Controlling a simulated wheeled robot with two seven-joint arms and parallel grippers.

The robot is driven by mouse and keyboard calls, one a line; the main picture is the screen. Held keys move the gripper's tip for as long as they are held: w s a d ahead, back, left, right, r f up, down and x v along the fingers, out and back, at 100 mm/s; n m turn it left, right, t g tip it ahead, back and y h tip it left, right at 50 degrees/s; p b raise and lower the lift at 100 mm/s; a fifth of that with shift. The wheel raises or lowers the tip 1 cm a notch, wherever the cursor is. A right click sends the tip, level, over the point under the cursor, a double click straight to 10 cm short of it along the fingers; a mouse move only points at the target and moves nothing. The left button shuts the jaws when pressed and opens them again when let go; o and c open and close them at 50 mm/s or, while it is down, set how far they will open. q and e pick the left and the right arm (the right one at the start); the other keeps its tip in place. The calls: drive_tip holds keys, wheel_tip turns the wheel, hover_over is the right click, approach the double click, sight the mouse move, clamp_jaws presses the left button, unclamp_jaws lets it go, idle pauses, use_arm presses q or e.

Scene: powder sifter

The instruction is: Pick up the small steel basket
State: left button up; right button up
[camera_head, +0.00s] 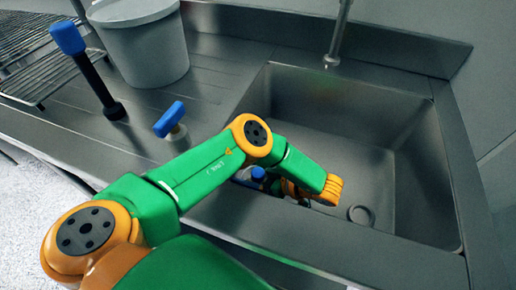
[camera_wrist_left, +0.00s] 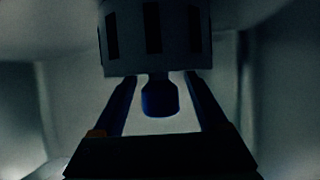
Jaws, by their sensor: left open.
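In the left wrist view a grey rounded body with dark vertical slots (camera_wrist_left: 152,38), which looks like the small steel basket, fills the top. A dark blue grip (camera_wrist_left: 160,100) sticks out from it toward the camera. My left gripper (camera_wrist_left: 163,82) is open, with one finger on each side of the blue grip and light gaps between. In the head view my left arm reaches down into the sink. A blue piece (camera_head: 258,173) shows behind the forearm, probably the same grip. The basket body and most of the gripper are hidden there. My right gripper is not in view.
The steel sink (camera_head: 410,175) has raised walls around the arm, with a drain ring (camera_head: 361,215) on its floor. A faucet (camera_head: 333,55) stands behind. Left are a blue-topped black post (camera_head: 92,75), a short blue-handled item (camera_head: 170,119), a grey bucket (camera_head: 150,50) and a wire rack (camera_head: 35,50).

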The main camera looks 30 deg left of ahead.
use_arm(q)
clamp_jaws()
drive_tip(key=shift+d, duration=0.1)
